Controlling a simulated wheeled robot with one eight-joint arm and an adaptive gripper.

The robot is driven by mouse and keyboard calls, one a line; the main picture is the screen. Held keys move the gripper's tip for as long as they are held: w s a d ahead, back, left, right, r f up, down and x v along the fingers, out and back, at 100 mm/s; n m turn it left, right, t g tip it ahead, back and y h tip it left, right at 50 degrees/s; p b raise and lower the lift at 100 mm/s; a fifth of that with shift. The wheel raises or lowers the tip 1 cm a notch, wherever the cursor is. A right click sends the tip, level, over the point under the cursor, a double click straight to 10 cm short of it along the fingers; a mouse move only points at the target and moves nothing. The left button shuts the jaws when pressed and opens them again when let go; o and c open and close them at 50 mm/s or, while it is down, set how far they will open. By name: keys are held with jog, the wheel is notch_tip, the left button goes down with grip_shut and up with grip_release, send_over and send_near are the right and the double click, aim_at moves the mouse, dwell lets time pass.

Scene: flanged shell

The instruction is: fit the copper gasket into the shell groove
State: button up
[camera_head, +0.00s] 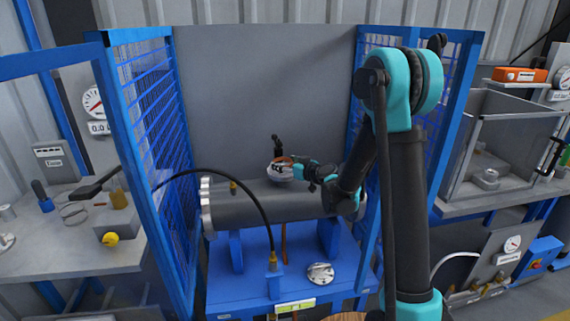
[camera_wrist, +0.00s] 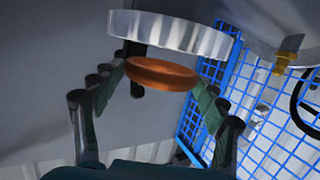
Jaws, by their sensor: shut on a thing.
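The shell (camera_head: 265,207) is a grey horizontal cylinder on blue supports, with a short flanged nozzle on top. In the head view my gripper (camera_head: 284,163) is at the nozzle's pale flange (camera_head: 279,174). The wrist view shows the copper gasket (camera_wrist: 160,73), an orange-brown ring, between the fingers of my gripper (camera_wrist: 163,82), which is shut on it.
Blue mesh guards (camera_head: 150,115) stand left and right of the shell, with a grey panel (camera_head: 265,90) behind. A black hose (camera_head: 240,180) arcs in front of the shell's left part. A round metal part (camera_head: 320,273) lies on the blue stand. A brass fitting (camera_head: 233,187) sits on the shell.

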jog(key=shift+f, duration=1.2)
jog(key=o, duration=1.4)
jog(key=shift+o, duration=0.2)
jog(key=shift+d, duration=0.1)
jog(key=v, duration=1.2)
